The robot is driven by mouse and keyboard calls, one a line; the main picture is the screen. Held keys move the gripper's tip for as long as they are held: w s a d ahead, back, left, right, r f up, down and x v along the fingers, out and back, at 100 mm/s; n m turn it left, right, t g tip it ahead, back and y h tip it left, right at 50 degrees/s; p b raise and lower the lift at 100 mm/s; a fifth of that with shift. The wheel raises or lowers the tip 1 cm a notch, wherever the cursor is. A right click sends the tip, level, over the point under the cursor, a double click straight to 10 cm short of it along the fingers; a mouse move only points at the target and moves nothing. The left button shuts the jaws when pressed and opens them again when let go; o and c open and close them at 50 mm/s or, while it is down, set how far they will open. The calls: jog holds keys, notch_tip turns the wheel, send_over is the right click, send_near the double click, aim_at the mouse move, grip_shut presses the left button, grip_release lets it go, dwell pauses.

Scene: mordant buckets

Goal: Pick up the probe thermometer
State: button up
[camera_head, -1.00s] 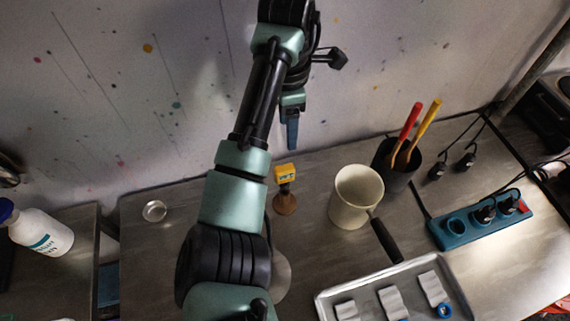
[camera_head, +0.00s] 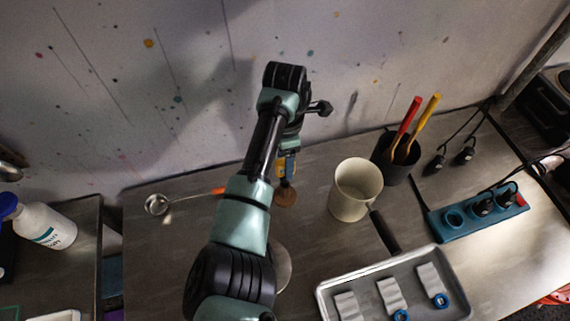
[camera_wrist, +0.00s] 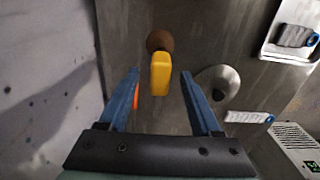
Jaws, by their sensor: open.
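The probe thermometer, as I take it, is the yellow-headed piece (camera_wrist: 160,76) standing on a round brown base (camera_wrist: 159,41). In the head view its yellow head (camera_head: 281,169) is partly hidden by my gripper, with the brown base (camera_head: 285,196) below. My gripper (camera_wrist: 160,74) is open, its two blue fingers on either side of the yellow head. I see no clear contact. In the head view my gripper (camera_head: 288,164) points down over the thermometer, left of the cream mug.
A cream mug (camera_head: 355,190) and a black pot (camera_head: 393,165) with red and yellow handles stand to the right. A ladle (camera_head: 157,204) lies left. A metal tray (camera_head: 330,304) and blue power strip (camera_head: 478,222) lie at right.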

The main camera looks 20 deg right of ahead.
jog(key=shift+f, duration=0.6)
grip_shut()
jog(key=shift+r, duration=0.1)
notch_tip(320, 180, up, 10)
jog(key=shift+f+b, duration=0.2)
jog(key=shift+b, duration=0.9)
jog(key=shift+r, duration=0.15)
